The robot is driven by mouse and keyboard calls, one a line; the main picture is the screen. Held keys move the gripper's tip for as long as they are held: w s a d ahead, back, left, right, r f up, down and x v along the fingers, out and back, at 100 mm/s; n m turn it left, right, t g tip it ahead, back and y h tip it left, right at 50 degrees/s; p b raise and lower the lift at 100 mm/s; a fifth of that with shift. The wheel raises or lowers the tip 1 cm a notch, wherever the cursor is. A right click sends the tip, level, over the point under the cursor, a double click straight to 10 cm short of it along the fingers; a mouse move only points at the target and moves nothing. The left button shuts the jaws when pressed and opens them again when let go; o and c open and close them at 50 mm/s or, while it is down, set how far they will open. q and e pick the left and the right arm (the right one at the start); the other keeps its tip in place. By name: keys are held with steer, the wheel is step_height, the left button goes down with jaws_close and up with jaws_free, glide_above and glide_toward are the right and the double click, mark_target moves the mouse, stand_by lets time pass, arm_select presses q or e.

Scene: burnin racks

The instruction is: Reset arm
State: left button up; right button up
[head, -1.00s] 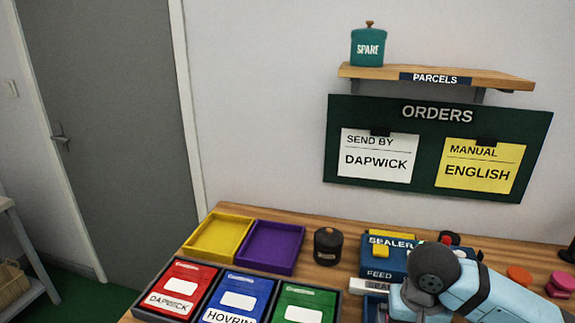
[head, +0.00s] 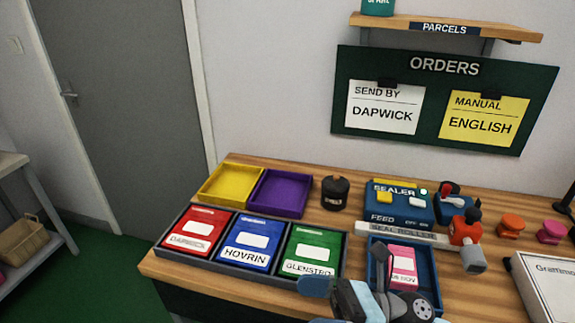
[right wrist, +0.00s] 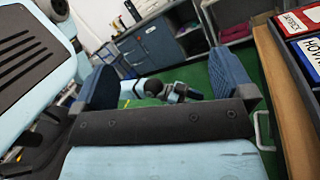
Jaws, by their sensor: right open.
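My right arm comes in at the bottom of the head view, with its gripper (head: 312,303) turned left in front of the green GLENSTRO bin (head: 313,246). In the right wrist view its two blue fingers (right wrist: 165,70) stand wide apart with nothing between them. Past them are the green floor and, at the right, the wooden bench edge (right wrist: 283,105). A light blue and black arm part shows between the fingers.
A blue tray (head: 433,283) with a pink packet (head: 403,262) lies right beside my arm. Behind it are the sealer (head: 400,207) and a red-handled roller (head: 466,238). Red (head: 193,232) and blue (head: 244,245) bins stand left. Yellow and purple trays lie behind them.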

steer(key=w+d+f+m+t+h, duration=0.4)
steer(key=m+t, duration=0.5)
steer(key=m, duration=0.6)
steer(key=w+d+f+m+t+h, duration=0.1)
steer(key=d+f+m+t+h, duration=0.4)
steer(key=m+t, duration=0.7)
steer(key=s+d+f+m+g+h, duration=0.3)
steer(key=s+f+m+g+h, duration=0.15)
steer(key=f+m, duration=0.5)
steer(key=s+d+f+m+g+h, duration=0.2)
steer(key=s+f+m+g+h, duration=0.3)
steer(key=f+m, duration=0.5)
step_height(320, 180, up, 16)
steer(key=s+d+y+p, duration=0.1)
steer(key=p, duration=1.7)
steer(key=shift+s+d+f, duration=0.15)
steer(key=shift+s+d, duration=0.05)
steer(key=shift+s, duration=0.1)
arm_select(q)
step_height(320, 180, up, 14)
steer(key=s+a, duration=0.1)
steer(key=shift+a, duration=0.2)
arm_select(e)
steer(key=shift+g, duration=0.25)
steer(key=shift+c, duration=0.5)
